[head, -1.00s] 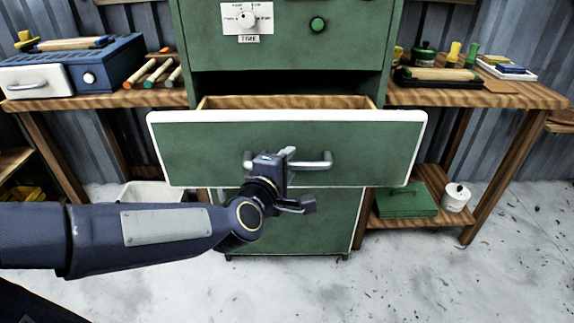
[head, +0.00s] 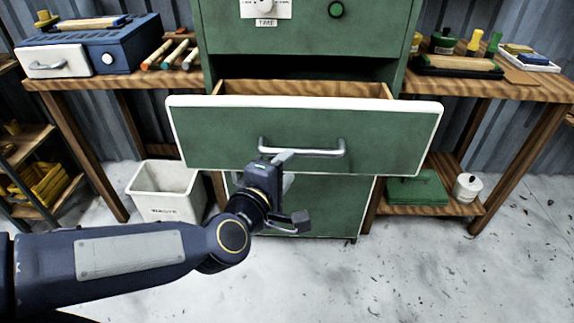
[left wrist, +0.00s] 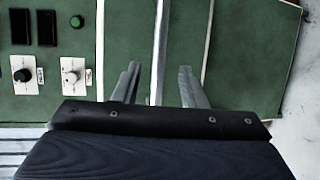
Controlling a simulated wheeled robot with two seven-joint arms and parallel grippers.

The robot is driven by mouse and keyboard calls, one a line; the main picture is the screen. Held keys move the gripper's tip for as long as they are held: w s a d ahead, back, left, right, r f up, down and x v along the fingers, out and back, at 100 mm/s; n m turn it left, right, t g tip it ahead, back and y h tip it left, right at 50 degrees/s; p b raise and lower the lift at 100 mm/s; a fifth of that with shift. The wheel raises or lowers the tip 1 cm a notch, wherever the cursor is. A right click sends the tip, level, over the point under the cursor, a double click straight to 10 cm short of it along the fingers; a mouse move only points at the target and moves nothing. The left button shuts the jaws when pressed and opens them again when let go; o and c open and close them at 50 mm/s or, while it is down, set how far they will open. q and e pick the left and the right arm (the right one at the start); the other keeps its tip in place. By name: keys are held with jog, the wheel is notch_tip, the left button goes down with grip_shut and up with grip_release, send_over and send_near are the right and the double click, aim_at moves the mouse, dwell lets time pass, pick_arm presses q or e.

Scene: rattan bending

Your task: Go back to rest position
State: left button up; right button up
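My left gripper (head: 290,188) is just below and in front of the bar handle (head: 300,147) of the green drawer (head: 215,135). In the head view one finger overlaps the lower left of the handle. In the left wrist view the two fingers (left wrist: 158,85) stand apart with nothing held between them. Green cabinet panels lie beyond them. The drawer is pulled out from the green cabinet (head: 300,45), and its wooden inner rim shows. My right gripper is not in view.
A workbench (head: 95,85) at left holds a blue box (head: 85,45) and several rods. A white waste bin (head: 168,190) stands on the floor below. The bench at right holds bottles; its lower shelf has a green box (head: 418,188) and white pot (head: 467,187). The front floor is clear.

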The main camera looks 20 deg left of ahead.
pick_arm(q)
jog(key=s+a+f+m+g+h, duration=0.1)
jog(key=s+a+f+m+g, duration=0.1)
jog(key=s+f+m+g, duration=0.45)
jog(key=s+a+f+m+g+h, duration=0.1)
jog(key=s+a+f+m+g, duration=0.2)
jog(key=s+m, duration=0.65)
notch_tip(320, 180, up, 21)
jog(key=s+p, duration=0.1)
jog(key=p, duration=2)
jog(key=shift+s+a+f, duration=0.15)
jog(key=shift+s, duration=0.25)
